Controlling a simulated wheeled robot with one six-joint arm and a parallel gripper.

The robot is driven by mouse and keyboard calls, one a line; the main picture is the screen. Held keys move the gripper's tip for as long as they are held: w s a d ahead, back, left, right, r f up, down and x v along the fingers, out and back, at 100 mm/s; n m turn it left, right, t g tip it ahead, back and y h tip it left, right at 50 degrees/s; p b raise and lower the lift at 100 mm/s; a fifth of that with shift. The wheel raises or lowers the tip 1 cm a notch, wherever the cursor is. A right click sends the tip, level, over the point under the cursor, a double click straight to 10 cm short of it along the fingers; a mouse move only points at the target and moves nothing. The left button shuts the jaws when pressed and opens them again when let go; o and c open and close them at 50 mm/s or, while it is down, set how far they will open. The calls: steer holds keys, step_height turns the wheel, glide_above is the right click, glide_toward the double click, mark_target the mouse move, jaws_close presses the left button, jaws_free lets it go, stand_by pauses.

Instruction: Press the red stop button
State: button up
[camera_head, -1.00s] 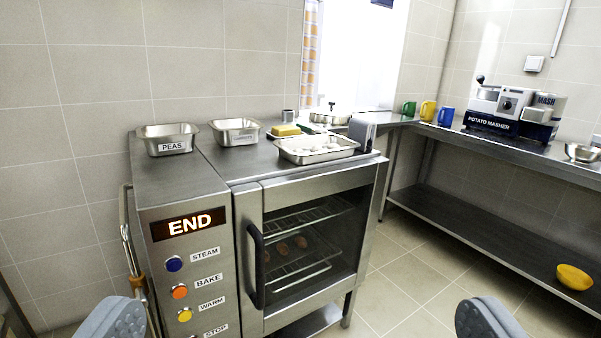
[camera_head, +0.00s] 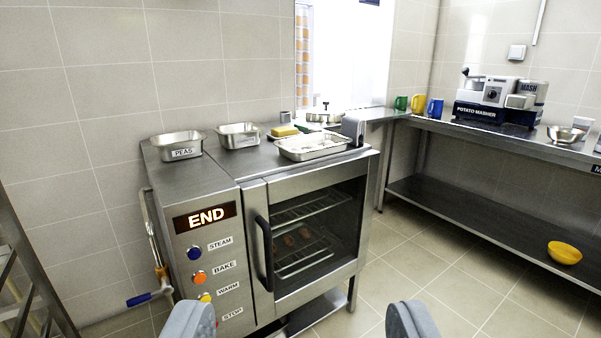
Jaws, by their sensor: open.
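The steel oven (camera_head: 258,293) stands ahead with its door shut. Its left panel has a lit END display (camera_head: 206,217) and a column of buttons: blue STEAM (camera_head: 194,253), orange BAKE (camera_head: 199,277) and yellow WARM (camera_head: 205,297). The STOP label (camera_head: 232,314) shows at the bottom of the column. The stop button beside it is mostly or wholly hidden behind my gripper's left finger. My gripper (camera_head: 300,322) is open and empty, its two grey fingers at the bottom edge of the view. Whether it touches the panel cannot be told, but it appears apart from it.
Steel pans, one labelled PEAS (camera_head: 177,146), and a tray (camera_head: 313,147) stand on the oven. A vertical handle (camera_head: 265,253) sticks out from the door. A blue-ended tool (camera_head: 150,296) is at the oven's left. A counter (camera_head: 477,136) runs along the right. Floor between is clear.

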jaws_close()
stand_by(1.3)
